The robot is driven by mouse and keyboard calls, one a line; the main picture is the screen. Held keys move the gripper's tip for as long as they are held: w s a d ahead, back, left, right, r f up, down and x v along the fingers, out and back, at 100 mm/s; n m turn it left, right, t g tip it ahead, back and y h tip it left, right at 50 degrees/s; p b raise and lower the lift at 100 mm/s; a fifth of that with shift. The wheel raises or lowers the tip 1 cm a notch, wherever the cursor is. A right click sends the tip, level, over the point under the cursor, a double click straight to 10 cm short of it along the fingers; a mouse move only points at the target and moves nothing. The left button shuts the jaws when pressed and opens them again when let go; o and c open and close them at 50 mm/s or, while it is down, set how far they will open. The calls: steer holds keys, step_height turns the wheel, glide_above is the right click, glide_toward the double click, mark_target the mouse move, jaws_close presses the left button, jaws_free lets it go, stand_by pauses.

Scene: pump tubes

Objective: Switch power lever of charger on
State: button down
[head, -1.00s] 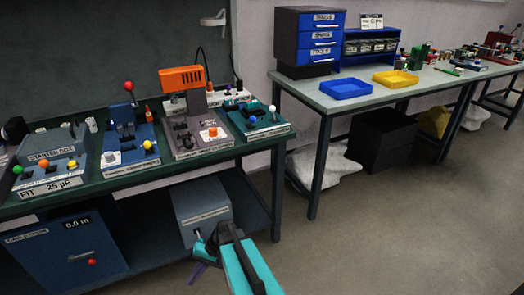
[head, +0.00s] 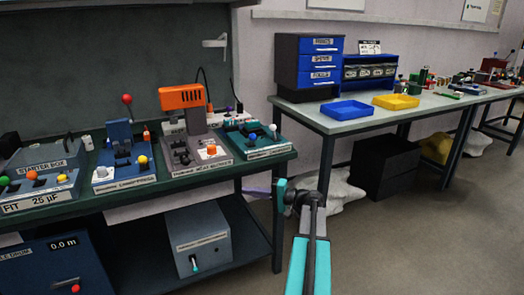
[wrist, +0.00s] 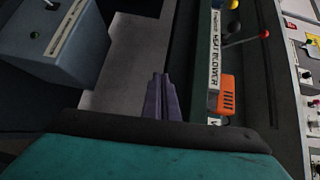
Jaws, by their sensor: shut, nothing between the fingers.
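A grey box (head: 203,240) with a label strip stands on the lower shelf under the green bench; its lettering is too small to read, so I cannot confirm that it is the charger. A short lever (head: 194,263) with a teal end sits low on its front; I cannot tell whether it is on or off. The box also shows at the upper left of the wrist view (wrist: 55,50), its lever at the top edge. My gripper (head: 256,191) is to the right of the box and higher, apart from it. Its purple fingers (wrist: 160,92) are together and empty.
The green bench (head: 110,199) carries several devices, including an orange-topped unit (head: 182,97). A blue cable-drum box (head: 55,265) stands left of the grey box. A second table (head: 345,122) with blue drawers stands at the right.

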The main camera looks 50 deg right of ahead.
steer(key=s+d+r+t+h+b, duration=0.2)
steer(key=s+d+r+t, duration=0.2)
steer(key=s+d+r, duration=0.6)
steer(key=d+r, duration=0.3)
steer(key=shift+s+m+t+b, duration=0.3)
steer(key=shift+s, duration=0.05)
steer(key=shift+w+d, duration=0.1)
steer(key=shift+w, duration=0.05)
steer(key=b, duration=0.2)
glide_toward(252, 139)
steer(key=w, duration=0.2)
steer(key=w+r, duration=0.1)
steer(key=w, duration=0.2)
steer(key=shift+w+d+r, duration=0.15)
steer(key=shift+w+r, duration=0.1)
steer(key=shift+w, duration=0.1)
